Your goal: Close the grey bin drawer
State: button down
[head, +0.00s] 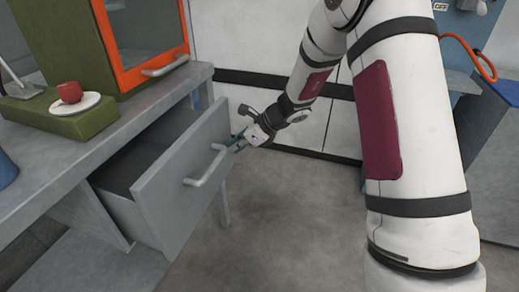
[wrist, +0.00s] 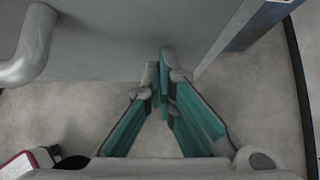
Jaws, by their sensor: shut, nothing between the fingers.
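The grey bin drawer (head: 187,182) stands open, pulled out from under the grey workbench (head: 150,108). Its inside looks empty where it shows. A light bar handle (head: 207,167) crosses its front; one end of the handle also shows in the wrist view (wrist: 32,47). My gripper (head: 236,144) is at the drawer front, beside the handle's far right end. In the wrist view my gripper (wrist: 164,60) has its teal-padded fingers together and empty, tips at the edge of the drawer front (wrist: 125,45). I cannot tell whether they touch it.
On the bench are a green block (head: 60,121) with a white saucer (head: 75,103) and red cup (head: 70,92), and an orange-framed cabinet (head: 145,45). A bench leg (head: 223,205) stands behind the drawer front. The floor (head: 290,215) in front is clear.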

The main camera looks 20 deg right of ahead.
jog(key=w+a+p, duration=0.2)
jog(key=w+a, duration=0.5)
jog(key=a, duration=0.3)
jog(key=shift+w+p, duration=0.15)
jog(key=shift+p, duration=0.2)
jog(key=shift+a, duration=0.2)
